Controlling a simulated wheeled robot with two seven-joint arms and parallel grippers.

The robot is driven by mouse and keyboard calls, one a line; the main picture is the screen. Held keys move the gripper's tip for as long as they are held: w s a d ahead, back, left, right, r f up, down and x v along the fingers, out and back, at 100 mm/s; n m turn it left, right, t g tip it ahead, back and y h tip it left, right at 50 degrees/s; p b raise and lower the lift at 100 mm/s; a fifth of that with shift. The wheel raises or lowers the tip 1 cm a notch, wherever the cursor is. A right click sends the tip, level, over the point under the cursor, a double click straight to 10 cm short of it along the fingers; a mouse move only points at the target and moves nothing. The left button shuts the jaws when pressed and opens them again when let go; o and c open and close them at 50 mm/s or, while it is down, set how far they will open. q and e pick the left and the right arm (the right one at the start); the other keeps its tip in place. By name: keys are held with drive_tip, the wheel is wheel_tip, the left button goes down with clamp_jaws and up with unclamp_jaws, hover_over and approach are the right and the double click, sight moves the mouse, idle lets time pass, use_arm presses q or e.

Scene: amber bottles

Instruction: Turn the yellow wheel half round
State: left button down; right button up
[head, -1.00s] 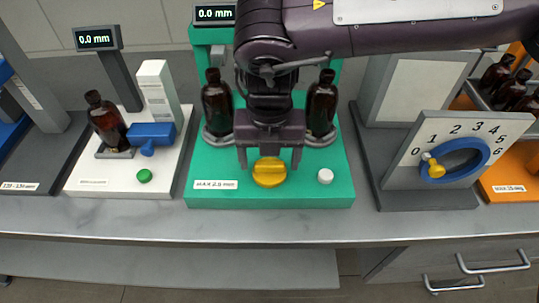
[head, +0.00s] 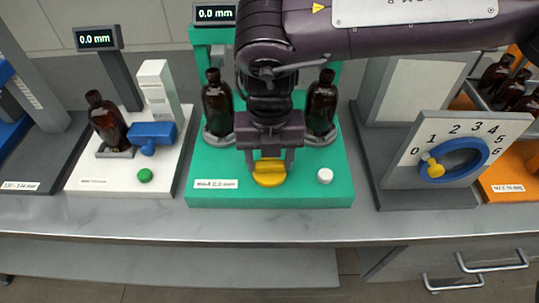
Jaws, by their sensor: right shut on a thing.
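The yellow wheel (head: 269,180) lies flat on the front of the green base (head: 225,194), with a raised grip bar across its top. My right gripper (head: 269,170) comes down over it from above and is shut on the wheel's bar, a finger at each end. The fingers hide part of the bar. Two amber bottles stand on the green station, one at the left (head: 217,105) and one at the right (head: 321,103) of my arm. A display (head: 215,13) behind reads 0.0 mm. My left gripper is not in view.
A white button (head: 325,176) sits right of the wheel. At left is a white station with a tilted amber bottle (head: 108,122), blue clamp (head: 152,133) and green button (head: 145,175). At right stands a numbered dial plate (head: 408,172) with a blue ring. The grey counter's front strip (head: 270,228) is clear.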

drive_tip(key=n+p, duration=0.1)
drive_tip(key=n, duration=0.2)
drive_tip(key=shift+r+n, duration=0.1)
drive_tip(key=shift+n, duration=0.3)
drive_tip(key=n+p, duration=0.1)
drive_tip(key=n, duration=0.3)
drive_tip(key=shift+n, duration=0.3)
drive_tip(key=n+p, duration=0.1)
drive_tip(key=n, duration=0.3)
drive_tip(key=shift+n, duration=0.3)
drive_tip(key=n, duration=1)
drive_tip(key=shift+n, duration=0.4)
drive_tip(key=n, duration=0.5)
drive_tip(key=shift+p, duration=0.35)
drive_tip(key=n+p, duration=0.1)
drive_tip(key=n, duration=0.2)
drive_tip(key=shift+w+r+n, duration=0.1)
drive_tip(key=shift+r+n, duration=0.05)
drive_tip(key=shift+n, duration=0.25)
drive_tip(key=shift+n+p, duration=0.85)
drive_tip(key=shift+n, duration=0.35)
drive_tip(key=shift+f, duration=0.2)
